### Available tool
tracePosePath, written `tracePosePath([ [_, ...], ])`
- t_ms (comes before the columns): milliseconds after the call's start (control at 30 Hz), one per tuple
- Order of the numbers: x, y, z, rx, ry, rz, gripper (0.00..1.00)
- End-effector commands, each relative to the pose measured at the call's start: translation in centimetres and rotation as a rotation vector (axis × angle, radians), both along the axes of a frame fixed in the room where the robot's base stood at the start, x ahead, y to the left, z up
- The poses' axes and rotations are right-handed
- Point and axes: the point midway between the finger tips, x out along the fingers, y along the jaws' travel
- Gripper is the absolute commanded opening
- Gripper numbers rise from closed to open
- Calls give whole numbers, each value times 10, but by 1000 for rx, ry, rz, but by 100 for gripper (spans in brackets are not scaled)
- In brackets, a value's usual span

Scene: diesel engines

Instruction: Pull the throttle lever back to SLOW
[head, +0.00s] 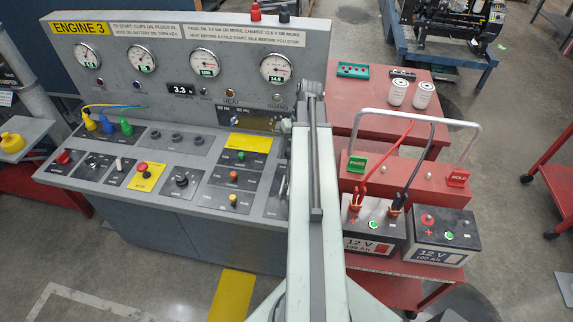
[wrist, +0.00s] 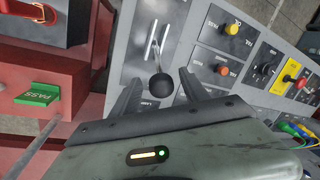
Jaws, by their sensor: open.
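In the wrist view the throttle lever shows as a round black knob (wrist: 161,86) on a thin stem in a slotted grey plate (wrist: 143,32). My gripper (wrist: 159,76) is open, with one dark finger on each side of the knob. A gap shows between the knob and each finger, and I cannot tell how deep the knob sits between them. The SLOW marking cannot be read. In the head view my arm hides the lever and my gripper.
The sloping console (head: 190,144) carries several knobs and buttons close to the lever, including a yellow one (wrist: 232,29) and an orange one (wrist: 223,69). A red battery cart (head: 420,178) with a PASS tag (wrist: 36,94) stands close on the other side.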

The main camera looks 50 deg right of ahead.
Motion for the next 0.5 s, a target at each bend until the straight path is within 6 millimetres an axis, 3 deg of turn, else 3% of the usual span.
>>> tracePosePath([
  [33, 1, 3, -19, 0, 0, 1, 53],
  [200, 5, 9, -43, 0, 0, 1, 53],
  [500, 6, 11, -43, 0, 0, 2, 53],
])
